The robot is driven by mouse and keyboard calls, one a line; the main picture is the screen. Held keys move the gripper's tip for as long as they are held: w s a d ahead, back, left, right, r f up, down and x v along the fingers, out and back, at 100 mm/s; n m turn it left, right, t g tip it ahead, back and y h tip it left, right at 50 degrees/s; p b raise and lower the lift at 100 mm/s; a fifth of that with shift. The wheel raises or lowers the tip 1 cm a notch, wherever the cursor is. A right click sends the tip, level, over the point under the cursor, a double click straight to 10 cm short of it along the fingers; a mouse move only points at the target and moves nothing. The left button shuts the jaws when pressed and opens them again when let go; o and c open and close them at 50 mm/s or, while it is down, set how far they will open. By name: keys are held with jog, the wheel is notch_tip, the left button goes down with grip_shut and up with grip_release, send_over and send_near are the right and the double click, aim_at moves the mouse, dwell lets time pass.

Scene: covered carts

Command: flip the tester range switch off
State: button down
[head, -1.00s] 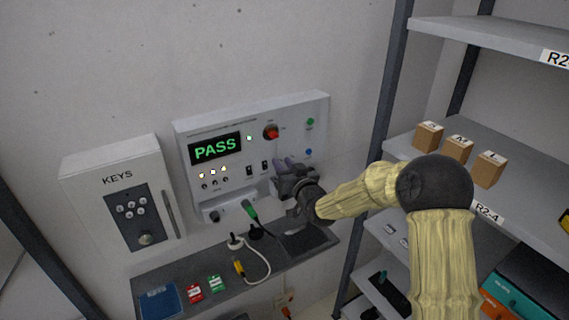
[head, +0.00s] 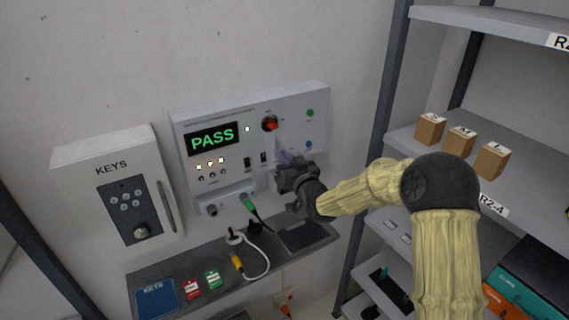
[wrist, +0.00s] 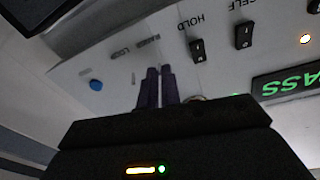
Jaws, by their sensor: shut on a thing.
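The grey tester (head: 290,103) is on the wall, its display (head: 213,138) reading PASS in green. Two black rocker switches (head: 256,161) sit below the red knob (head: 270,124). In the wrist view they are the HOLD switch (wrist: 197,49) and its neighbour (wrist: 243,35). My gripper (head: 284,158) is at the tester's lower right face, just right of the rockers. Its purple fingers (wrist: 158,88) are nearly together, tips against the panel, beside small blurred labels (wrist: 133,48). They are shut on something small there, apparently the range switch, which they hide.
A key cabinet (head: 105,160) is left, a rack (head: 395,140) right.

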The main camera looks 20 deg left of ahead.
jog(key=f+t+y+b, duration=0.1)
jog(key=t+b, duration=0.1)
jog(key=b, duration=0.6)
jog(key=f+t+y+b, duration=0.1)
jog(key=y+b, duration=0.1)
jog(key=b, duration=0.7)
jog(key=m+t+y+b, duration=0.1)
jog(key=t+y+b, duration=0.1)
jog(key=b, duration=0.6)
jog(key=shift+w+a+f+t+b, duration=0.2)
jog(key=shift+f+t+b, duration=0.1)
jog(key=shift+f+b, duration=0.1)
jog(key=shift+r+t+y+b, duration=0.2)
jog(key=shift+t+y+b, duration=0.1)
jog(key=shift+b, duration=0.5)
jog(key=c, duration=1.6)
grip_release()
jog(key=shift+f, duration=0.15)
